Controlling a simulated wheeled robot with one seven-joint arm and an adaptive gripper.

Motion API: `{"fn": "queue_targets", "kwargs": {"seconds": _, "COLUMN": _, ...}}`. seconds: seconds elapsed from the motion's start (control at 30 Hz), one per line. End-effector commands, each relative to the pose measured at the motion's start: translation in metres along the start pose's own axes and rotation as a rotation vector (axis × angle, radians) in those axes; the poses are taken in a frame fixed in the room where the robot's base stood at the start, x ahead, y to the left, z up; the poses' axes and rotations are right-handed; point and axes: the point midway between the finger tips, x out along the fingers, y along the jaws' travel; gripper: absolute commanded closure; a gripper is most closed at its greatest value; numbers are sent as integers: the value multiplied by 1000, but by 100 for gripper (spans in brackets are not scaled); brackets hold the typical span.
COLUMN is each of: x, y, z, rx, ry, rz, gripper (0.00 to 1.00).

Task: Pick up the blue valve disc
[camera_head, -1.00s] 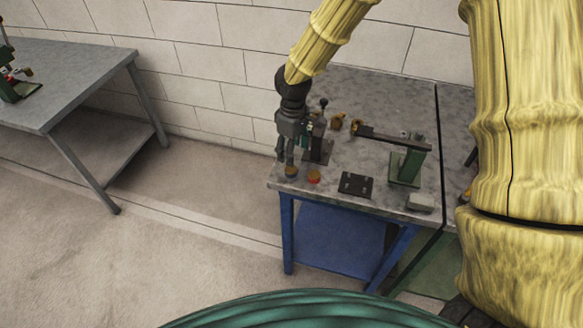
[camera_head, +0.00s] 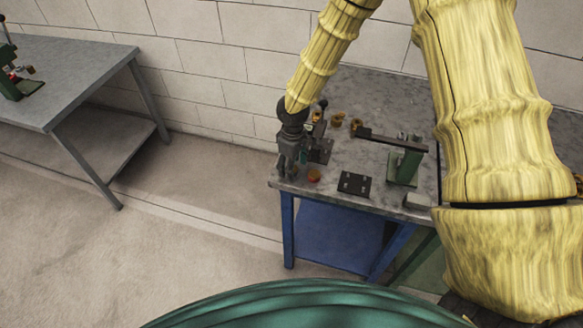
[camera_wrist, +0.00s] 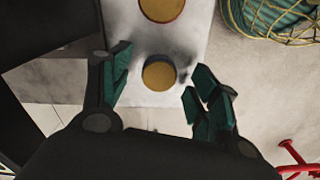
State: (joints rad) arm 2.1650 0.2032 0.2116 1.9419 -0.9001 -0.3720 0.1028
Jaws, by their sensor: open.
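The blue valve disc (camera_wrist: 159,73) shows in the wrist view as a round brass-coloured top with a dark bluish rim, lying on the grey table top (camera_wrist: 150,30). My gripper (camera_wrist: 158,66) is open, with one teal-padded finger to the left of the disc and one to the right. Gaps show between the disc and both fingers. In the head view my gripper (camera_head: 287,170) points down at the table's front left corner and hides the blue disc.
A red-rimmed disc (camera_head: 314,175) lies close to the right of my gripper; it also shows in the wrist view (camera_wrist: 161,8). A black plate (camera_head: 355,184), a green stand with a long bar (camera_head: 405,165) and brass fittings (camera_head: 337,119) are on the table. Its left edge is near.

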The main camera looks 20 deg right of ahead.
Motion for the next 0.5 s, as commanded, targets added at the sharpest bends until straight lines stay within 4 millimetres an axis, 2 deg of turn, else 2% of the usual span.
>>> {"fn": "queue_targets", "kwargs": {"seconds": 0.2, "x": 10, "y": 0, "z": 0, "rx": -1, "ry": 0, "rz": 0, "gripper": 39}}
{"fn": "queue_targets", "kwargs": {"seconds": 0.43, "x": 10, "y": 0, "z": 0, "rx": -1, "ry": 0, "rz": 0, "gripper": 39}}
{"fn": "queue_targets", "kwargs": {"seconds": 0.5, "x": 10, "y": 0, "z": 0, "rx": -1, "ry": 0, "rz": 0, "gripper": 52}}
